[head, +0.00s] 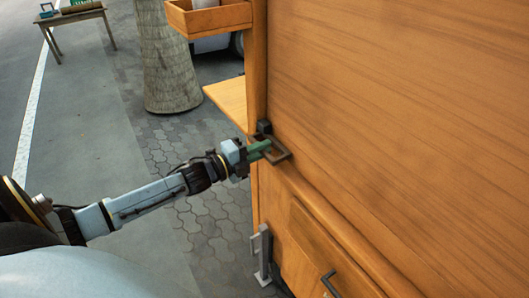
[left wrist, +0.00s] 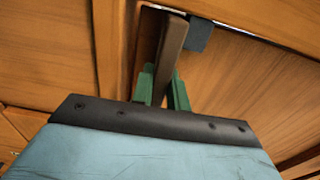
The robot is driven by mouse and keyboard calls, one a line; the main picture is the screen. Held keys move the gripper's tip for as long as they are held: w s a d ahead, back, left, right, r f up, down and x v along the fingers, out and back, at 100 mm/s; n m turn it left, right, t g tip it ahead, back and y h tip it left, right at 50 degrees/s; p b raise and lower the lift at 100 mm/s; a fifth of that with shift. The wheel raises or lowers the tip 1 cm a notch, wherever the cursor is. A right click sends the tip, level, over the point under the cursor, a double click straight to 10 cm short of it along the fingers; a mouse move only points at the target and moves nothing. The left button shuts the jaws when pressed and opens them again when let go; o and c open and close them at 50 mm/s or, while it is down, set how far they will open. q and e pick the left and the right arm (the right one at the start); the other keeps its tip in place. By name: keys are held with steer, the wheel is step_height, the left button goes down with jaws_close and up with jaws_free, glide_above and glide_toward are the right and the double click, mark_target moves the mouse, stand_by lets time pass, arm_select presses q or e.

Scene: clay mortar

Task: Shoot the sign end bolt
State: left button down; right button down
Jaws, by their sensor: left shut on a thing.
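The sign end bolt shows as a dark loop handle (head: 282,153) on the left edge of the wooden sign panel (head: 410,120), with a small dark block (head: 263,128) just above it. My left gripper (head: 260,150) has its green fingers shut on this handle. In the left wrist view the dark bar of the handle (left wrist: 170,50) stands between the two green fingers of my left gripper (left wrist: 163,92). The dark block (left wrist: 200,36) is beside the bar there. The part of the handle between the fingers is hidden. My right gripper is not in view.
Below are a wooden drawer front (head: 318,245) with a dark handle (head: 331,284) and a grey metal upright (head: 263,258). A wooden shelf (head: 228,101) and an open box (head: 210,18) stick out at the left. A trunk (head: 172,60) and a table (head: 78,18) stand farther back.

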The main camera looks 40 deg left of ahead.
arm_select(q)
steer(key=shift+w+a, duration=0.1)
steer(key=shift+a, duration=0.15)
steer(key=c, duration=1.4)
jaws_free()
steer(key=shift+o, duration=0.2)
